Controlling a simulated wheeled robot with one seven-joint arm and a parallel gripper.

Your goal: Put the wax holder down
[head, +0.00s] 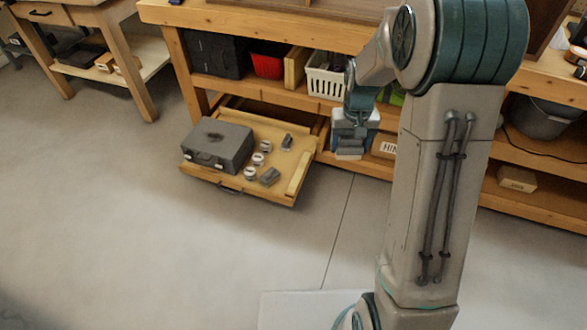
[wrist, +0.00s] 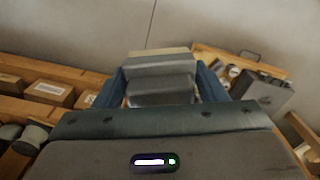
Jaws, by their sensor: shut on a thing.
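My gripper (head: 354,132) hangs in the air in front of the bench, to the right of the open drawer. It is shut. In the wrist view, its two blue fingers (wrist: 161,84) clasp a grey, stepped block, which I take to be the wax holder (wrist: 160,88); a pale tan edge shows at its far end. In the head view only a small light part of the wax holder (head: 349,153) shows below the fingers. The held thing is clear of the drawer and floor.
The open drawer (head: 228,184) holds a grey case (head: 217,145), several small round tins (head: 259,159) and small grey pieces (head: 269,177). The bench shelf (head: 270,87) behind holds a white basket (head: 326,76) and a red bin (head: 267,65). The floor in front is clear.

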